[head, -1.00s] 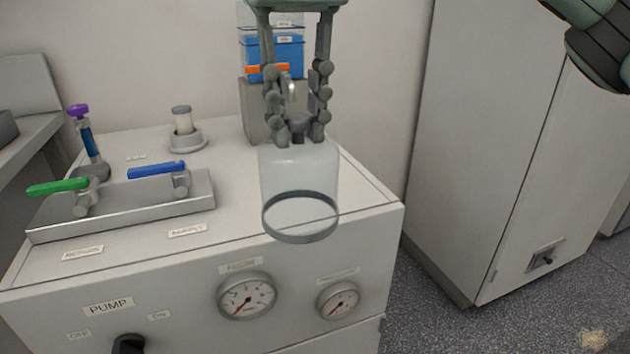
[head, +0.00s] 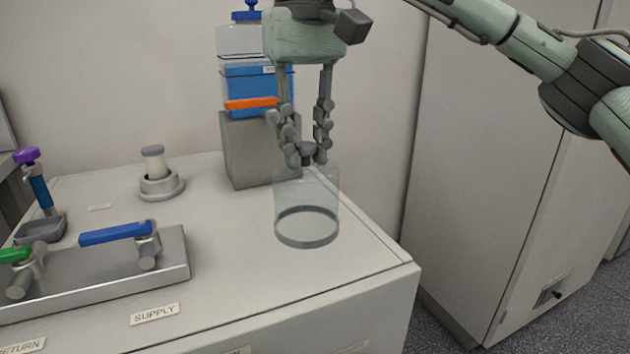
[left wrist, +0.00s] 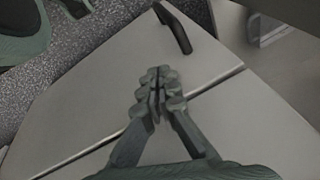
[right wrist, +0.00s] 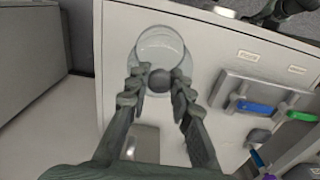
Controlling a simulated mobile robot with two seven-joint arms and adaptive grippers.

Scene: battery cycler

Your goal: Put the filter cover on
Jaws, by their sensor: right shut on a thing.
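The filter cover (head: 307,205) is a clear cylinder with a grey ring at its lower rim and a dark knob on top. My right gripper (head: 307,158) is shut on the knob and holds the cover upright over the bench top's right part. In the right wrist view the cover (right wrist: 160,48) shows beyond the fingers, around the knob (right wrist: 159,81). The filter (head: 154,163), a white cylinder with a grey cap, stands uncovered in a grey round base (head: 162,188), left of the cover. My left gripper (left wrist: 157,78) is shut and empty, away from these things.
A grey block (head: 250,150) carries a blue container (head: 250,85) with an orange handle (head: 251,104) just behind the cover. A valve tray (head: 175,265) with blue (head: 115,233) and green (head: 14,255) handles lies at front left. The top between filter and cover is clear.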

